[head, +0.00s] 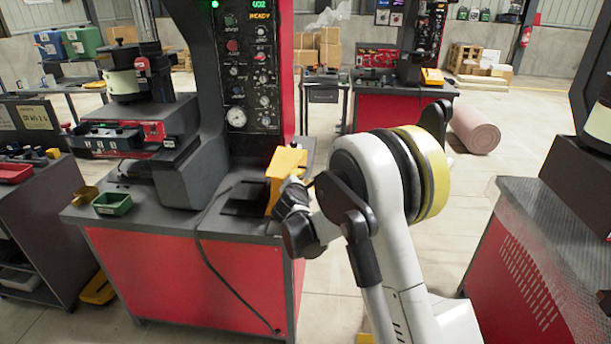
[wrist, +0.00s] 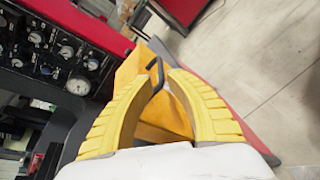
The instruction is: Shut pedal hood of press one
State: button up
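The yellow pedal hood (head: 285,175) of the press stands tipped up at the right of a dark recess (head: 245,199) in the bench top, so it is open. In the wrist view the hood (wrist: 135,68) fills the middle, with a black bar handle (wrist: 158,74) on it. My gripper (head: 298,182) is at the hood's right side. In the wrist view the yellow fingers of my gripper (wrist: 160,82) lie on either side of the handle, with their tips close to it. Whether both tips press on the handle is not clear.
The press column with its gauge panel (head: 250,70) rises behind the hood. A dark cable (head: 208,210) hangs over the bench front. A green bin (head: 112,203) sits at the bench's left. Another red-sided bench (head: 520,265) stands at the right, with open floor between.

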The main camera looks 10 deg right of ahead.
aim_at(305, 174)
jog(key=b+x, duration=0.2)
jog(key=x, duration=0.6)
jog(key=shift+w+f, duration=0.1)
jog(key=shift+w, duration=0.1)
grip_shut()
